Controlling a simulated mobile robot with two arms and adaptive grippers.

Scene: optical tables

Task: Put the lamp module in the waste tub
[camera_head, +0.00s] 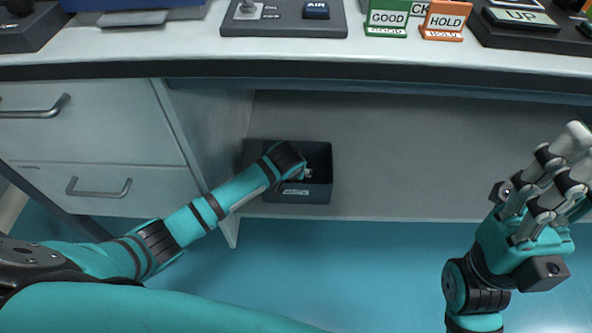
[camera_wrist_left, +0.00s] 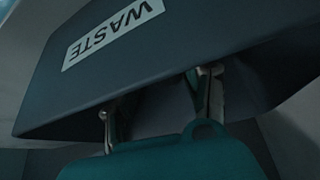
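The dark waste tub (camera_head: 318,187) stands on the shelf under the counter. Its WASTE label also shows on the tub wall in the left wrist view (camera_wrist_left: 90,62). My left gripper (camera_head: 305,173) reaches in over the tub; its wrist covers part of the tub. In the left wrist view my left gripper's two fingers (camera_wrist_left: 155,105) are well apart at the tub's rim, with nothing clearly held between them. I cannot make out the lamp module in either view; the tub's inside is dark and partly hidden. My right gripper (camera_head: 577,155) is raised at the right, its fingers apart and empty.
The counter (camera_head: 190,45) overhangs the tub. On it stand a green GOOD sign (camera_head: 387,17), an orange HOLD sign (camera_head: 446,20) and a switch panel (camera_head: 283,18). A drawer cabinet (camera_head: 90,150) borders the tub's left. The shelf right of the tub is clear.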

